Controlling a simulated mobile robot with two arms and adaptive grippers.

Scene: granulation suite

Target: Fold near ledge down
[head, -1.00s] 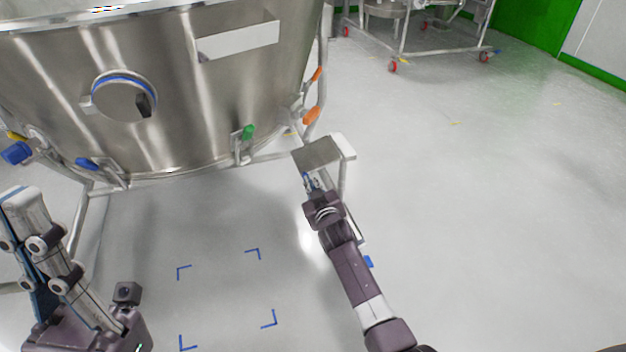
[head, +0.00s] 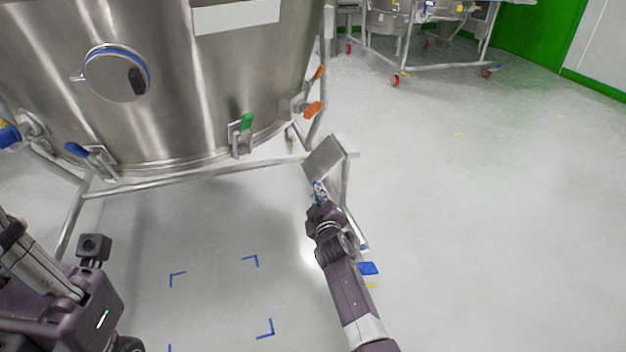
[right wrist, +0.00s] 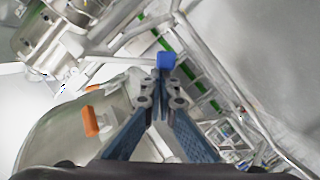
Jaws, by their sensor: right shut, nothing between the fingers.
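The near ledge (head: 325,157) is a small grey metal plate on a slim post frame beside the big steel vessel. In the head view it slopes, with its left side lower than its right. My right gripper (head: 318,186) is at the ledge's lower edge, its fingers closed with nothing between them. In the right wrist view the shut fingertips (right wrist: 162,80) point away from the camera, and a broad grey surface, probably the ledge (right wrist: 265,55), fills the upper right. Whether the fingers touch the ledge is unclear. My left arm shows at lower left; its fingers are not visible.
The steel vessel (head: 180,110) stands on a tubular frame, with a green-handled clamp (head: 246,122) and orange handles (head: 312,109) near the ledge. A blue caster pedal (head: 368,268) lies right of my right arm. Floor is clear to the right.

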